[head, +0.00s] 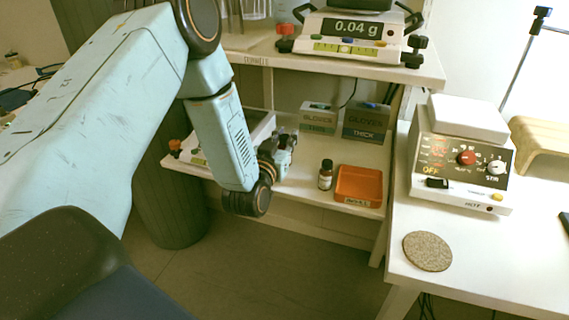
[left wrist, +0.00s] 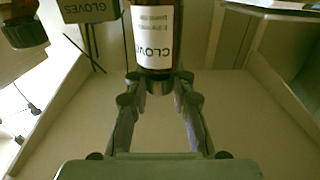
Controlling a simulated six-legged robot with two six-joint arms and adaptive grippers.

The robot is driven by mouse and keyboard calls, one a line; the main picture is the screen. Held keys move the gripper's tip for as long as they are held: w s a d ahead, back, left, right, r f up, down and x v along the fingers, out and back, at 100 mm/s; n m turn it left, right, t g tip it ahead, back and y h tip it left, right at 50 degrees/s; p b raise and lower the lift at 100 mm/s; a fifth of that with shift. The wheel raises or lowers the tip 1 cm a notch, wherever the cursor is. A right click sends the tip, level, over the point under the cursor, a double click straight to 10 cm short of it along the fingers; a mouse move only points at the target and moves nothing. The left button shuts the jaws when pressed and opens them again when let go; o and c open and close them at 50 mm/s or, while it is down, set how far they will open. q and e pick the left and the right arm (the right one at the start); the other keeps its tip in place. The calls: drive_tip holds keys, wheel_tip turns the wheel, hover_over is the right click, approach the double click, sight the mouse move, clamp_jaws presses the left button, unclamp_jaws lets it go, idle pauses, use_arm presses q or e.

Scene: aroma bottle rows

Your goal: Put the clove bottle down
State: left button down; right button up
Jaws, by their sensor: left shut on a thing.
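The clove bottle (left wrist: 155,38) is brown with a white label reading CLOVE. In the left wrist view it shows upside down, between my left gripper's fingertips (left wrist: 160,82), which are shut on it. In the head view my left gripper (head: 284,150) is over the lower shelf, left of the orange tray, and the bottle in it is hard to make out there. Another small brown bottle (head: 325,175), with a dark cap and pale label, stands upright on that shelf, apart from the gripper. My right gripper does not show.
An orange tray (head: 360,186) sits on the lower shelf (head: 300,186). Two glove boxes (head: 366,122) stand behind. A scale (head: 350,35) is on the upper shelf. A hotplate (head: 463,155) and a cork mat (head: 427,251) are on the right table.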

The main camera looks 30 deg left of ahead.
use_arm(q)
drive_tip(key=shift+d+f, duration=0.1)
drive_tip(key=shift+f, duration=0.25)
drive_tip(key=f+b, duration=0.1)
drive_tip(key=f, duration=0.3)
drive_tip(key=shift+a+b, duration=0.2)
drive_tip(key=shift+b, duration=0.15)
drive_tip(key=shift+d+f, duration=0.1)
drive_tip(key=shift+w, duration=0.1)
drive_tip(key=c, duration=1.1)
unclamp_jaws()
drive_tip(key=shift+c, duration=0.2)
